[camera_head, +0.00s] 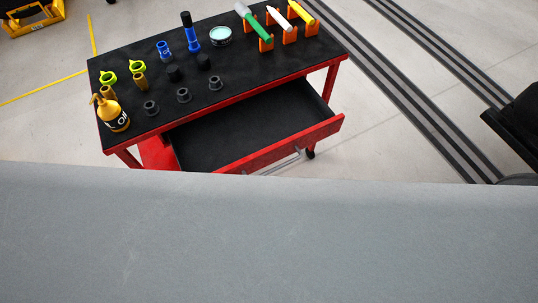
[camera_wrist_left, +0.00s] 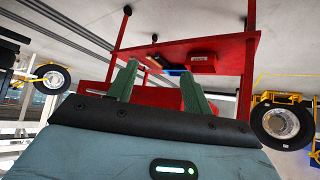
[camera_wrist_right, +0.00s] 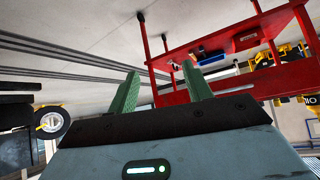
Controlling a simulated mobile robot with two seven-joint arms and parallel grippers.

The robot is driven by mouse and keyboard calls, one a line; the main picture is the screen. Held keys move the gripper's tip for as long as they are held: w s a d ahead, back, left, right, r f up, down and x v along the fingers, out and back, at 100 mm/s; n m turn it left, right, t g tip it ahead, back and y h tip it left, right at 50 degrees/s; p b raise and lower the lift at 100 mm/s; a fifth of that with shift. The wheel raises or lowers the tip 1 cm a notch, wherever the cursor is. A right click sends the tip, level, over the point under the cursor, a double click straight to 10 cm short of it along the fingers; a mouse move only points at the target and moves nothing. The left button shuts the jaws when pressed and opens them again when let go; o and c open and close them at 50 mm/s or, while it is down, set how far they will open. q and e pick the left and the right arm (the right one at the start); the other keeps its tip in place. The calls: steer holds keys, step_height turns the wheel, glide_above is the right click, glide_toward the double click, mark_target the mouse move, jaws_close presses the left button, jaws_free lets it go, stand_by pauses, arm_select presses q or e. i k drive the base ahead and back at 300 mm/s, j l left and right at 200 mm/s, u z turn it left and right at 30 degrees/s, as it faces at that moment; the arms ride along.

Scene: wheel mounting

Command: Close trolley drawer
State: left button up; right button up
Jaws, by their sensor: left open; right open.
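The red trolley (camera_head: 330,84) has a black top, and its drawer (camera_head: 245,128) is pulled well out on the near side. The drawer's black interior looks empty, and a handle (camera_head: 290,161) shows on its red front, whose left end is partly hidden. My left gripper (camera_wrist_left: 160,76) is open and empty, with red trolley parts (camera_wrist_left: 225,48) beyond its green fingers. My right gripper (camera_wrist_right: 160,71) is open and empty, with the trolley (camera_wrist_right: 285,75) ahead and to the right. Neither gripper shows in the head view. I cannot tell whether either touches the drawer.
On the trolley top stand an oil can (camera_head: 112,115), several dark sockets (camera_head: 184,95), a blue tool (camera_head: 190,33), a tin (camera_head: 220,36) and markers in orange holders (camera_head: 266,40). A large grey surface (camera_head: 270,240) hides the lower head view. Wheels show in both wrist views.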

mark_target(245, 136)
steer(key=l+u, duration=0.1)
steer(key=l, duration=0.3)
steer(key=k+l, duration=0.15)
steer(key=l, duration=0.3)
steer(key=l+u, duration=0.15)
steer(key=l, duration=0.25)
steer(key=k+l+u, duration=0.1)
steer(key=l, duration=0.3)
steer(key=k+l, duration=0.15)
steer(key=l, duration=0.25)
steer(key=k+l+u, duration=0.15)
steer(key=l, duration=0.25)
steer(key=i+j, duration=0.15)
steer(key=i, duration=0.3)
